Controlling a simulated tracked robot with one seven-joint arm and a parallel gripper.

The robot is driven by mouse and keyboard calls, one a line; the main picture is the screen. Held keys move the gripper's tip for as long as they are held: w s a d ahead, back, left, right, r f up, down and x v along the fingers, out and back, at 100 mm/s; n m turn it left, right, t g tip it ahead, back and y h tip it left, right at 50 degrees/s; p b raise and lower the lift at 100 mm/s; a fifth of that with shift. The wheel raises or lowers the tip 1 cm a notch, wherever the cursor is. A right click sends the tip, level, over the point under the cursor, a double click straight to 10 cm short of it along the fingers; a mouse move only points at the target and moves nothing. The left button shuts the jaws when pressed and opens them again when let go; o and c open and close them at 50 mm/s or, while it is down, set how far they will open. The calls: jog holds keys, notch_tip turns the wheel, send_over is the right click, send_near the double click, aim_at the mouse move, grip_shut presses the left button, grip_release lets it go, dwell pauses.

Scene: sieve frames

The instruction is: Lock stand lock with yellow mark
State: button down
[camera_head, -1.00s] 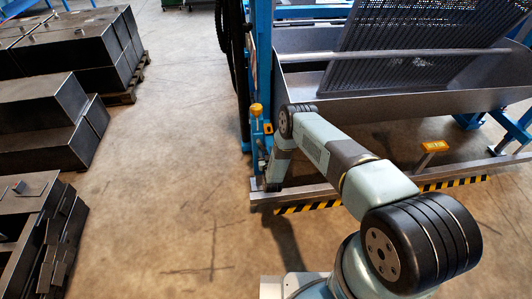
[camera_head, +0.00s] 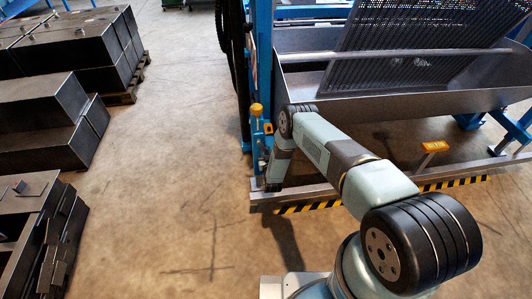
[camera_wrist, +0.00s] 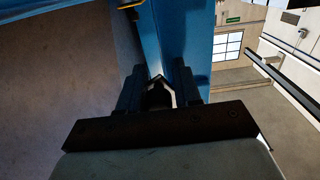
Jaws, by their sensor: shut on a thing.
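A blue upright of the sieve stand (camera_head: 259,60) is at the centre, with a yellow knob (camera_head: 257,110) on its lower part. A smaller yellow mark (camera_head: 268,128) sits just below and right of that knob. In the head view my arm's end covers the stand's foot, and my gripper is hidden. In the wrist view my gripper (camera_wrist: 158,88) is shut on a dark, rounded part (camera_wrist: 157,97), likely the stand lock, against the blue post (camera_wrist: 180,40). The part's yellow mark is not visible there. A yellow piece (camera_wrist: 129,4) shows at the top edge.
A grey sieve trough (camera_head: 400,95) fills the upper right. A striped yellow-black floor beam (camera_head: 310,206) and a yellow-topped handle (camera_head: 435,147) lie below it. Dark metal boxes (camera_head: 50,110) stand on the left. The floor between is clear.

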aim_at(258, 148)
jog(key=shift+s+a+f+m, duration=0.2)
jog(key=shift+a+m, duration=0.65)
jog(key=shift+m, duration=0.6)
jog(key=shift+s+a+f+m, duration=0.1)
jog(key=shift+a+f+m, duration=0.1)
jog(key=shift+a+m, duration=0.95)
jog(key=shift+d+m, duration=0.3)
jog(key=shift+d, duration=0.05)
jog(key=c, duration=0.9)
grip_release()
jog(key=shift+s, duration=0.1)
jog(key=s, duration=0.4)
jog(key=s+d, duration=0.1)
jog(key=s, duration=0.4)
jog(key=s+d, duration=0.1)
jog(key=s, duration=0.3)
jog(key=shift+s+d, duration=0.1)
jog(key=shift+s, duration=0.1)
